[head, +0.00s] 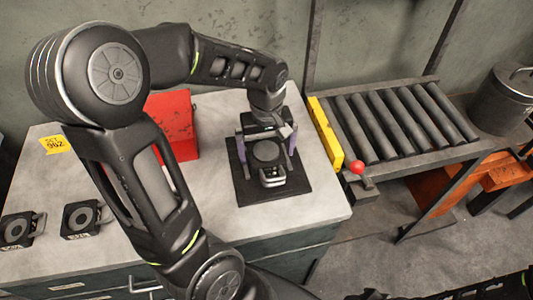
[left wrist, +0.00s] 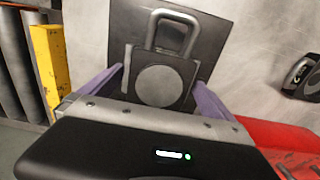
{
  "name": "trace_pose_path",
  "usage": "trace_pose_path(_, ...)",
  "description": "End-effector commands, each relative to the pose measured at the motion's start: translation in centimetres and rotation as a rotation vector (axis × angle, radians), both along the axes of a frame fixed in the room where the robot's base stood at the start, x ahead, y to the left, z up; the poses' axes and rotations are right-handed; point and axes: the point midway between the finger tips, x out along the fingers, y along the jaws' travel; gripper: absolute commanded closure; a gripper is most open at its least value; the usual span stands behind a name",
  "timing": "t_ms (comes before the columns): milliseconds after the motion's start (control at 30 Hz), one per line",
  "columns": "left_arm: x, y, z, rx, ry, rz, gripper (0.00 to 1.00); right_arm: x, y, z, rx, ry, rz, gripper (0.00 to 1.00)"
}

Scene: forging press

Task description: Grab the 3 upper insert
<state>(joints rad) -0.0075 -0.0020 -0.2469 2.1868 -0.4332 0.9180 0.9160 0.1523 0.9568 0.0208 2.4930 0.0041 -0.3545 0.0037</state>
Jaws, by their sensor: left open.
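A dark square insert with a round grey disc and a metal handle (head: 267,152) sits on a dark mat (head: 240,193). It also shows in the left wrist view (left wrist: 160,86), handle away from the gripper. My left gripper (head: 267,166) is open, its purple fingers on either side of this insert; I cannot tell whether they touch it. Two similar inserts stand on the bench at the left, one at the edge (head: 16,230) and one beside it (head: 80,219). Their tags are too small to read. My right gripper is not in view.
A red box (head: 174,122) stands behind my left forearm. A yellow bar (head: 326,135) and a roller conveyor (head: 400,120) border the bench on the right, with a red knob (head: 357,167) nearby. A yellow label (head: 55,145) lies at the left. The bench front is clear.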

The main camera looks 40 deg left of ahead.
Motion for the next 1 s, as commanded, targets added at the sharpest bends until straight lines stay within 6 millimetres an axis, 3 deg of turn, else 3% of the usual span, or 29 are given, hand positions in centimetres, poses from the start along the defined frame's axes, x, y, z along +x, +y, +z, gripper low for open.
trace_pose_path(367, 0.01, 0.00, 0.04, 0.000, 0.000, 0.000, 0.00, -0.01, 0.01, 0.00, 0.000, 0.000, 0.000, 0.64)
trace_pose_path(1000, 0.01, 0.00, 0.05, 0.000, 0.000, 0.000, 0.52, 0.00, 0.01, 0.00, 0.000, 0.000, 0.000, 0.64)
